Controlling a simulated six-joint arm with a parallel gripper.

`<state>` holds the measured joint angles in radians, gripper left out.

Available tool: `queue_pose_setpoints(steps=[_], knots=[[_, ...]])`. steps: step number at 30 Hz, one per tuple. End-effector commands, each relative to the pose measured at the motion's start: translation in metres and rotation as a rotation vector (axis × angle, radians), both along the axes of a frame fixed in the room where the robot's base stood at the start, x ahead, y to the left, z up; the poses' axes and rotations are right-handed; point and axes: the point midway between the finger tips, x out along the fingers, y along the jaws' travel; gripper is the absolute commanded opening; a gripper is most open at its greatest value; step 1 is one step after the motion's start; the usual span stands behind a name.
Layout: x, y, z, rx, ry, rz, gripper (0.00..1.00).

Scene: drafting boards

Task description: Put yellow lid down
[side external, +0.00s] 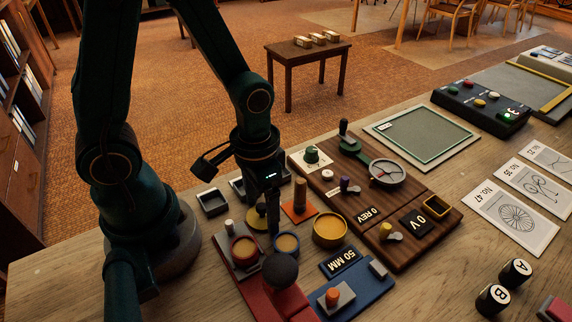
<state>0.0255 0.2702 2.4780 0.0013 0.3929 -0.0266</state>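A yellow disc that looks like the yellow lid (257,224) shows at the lower end of my gripper (272,208), with a small knob on it. My gripper points down and partly covers the disc. I cannot tell whether the fingers hold the knob, or whether the disc is raised or resting. A round yellow-rimmed pot (330,229) stands just to the right, with no lid on it. A blue-rimmed pot (287,244) and a red-rimmed pot (243,251) stand in front of my gripper, both uncovered.
An orange square with a brown peg (300,196) stands close right of my gripper. A dark ball-topped handle (281,270) rises in front of the pots. A wooden panel (400,250) with knobs and a dial lies right. Small dark trays (212,201) sit left.

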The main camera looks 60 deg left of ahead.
Motion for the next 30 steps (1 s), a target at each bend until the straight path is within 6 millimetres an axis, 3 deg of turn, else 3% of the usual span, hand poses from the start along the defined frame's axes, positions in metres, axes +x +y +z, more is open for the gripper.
queue_pose_setpoints(steps=[8, 21, 30], knots=[[0.002, 0.0, 0.016, 0.0, -0.008, 0.0, 0.84], [0.002, 0.0, 0.09, -0.001, -0.01, 0.0, 0.84], [0.0, 0.0, 0.12, -0.001, -0.003, 0.0, 0.84]])
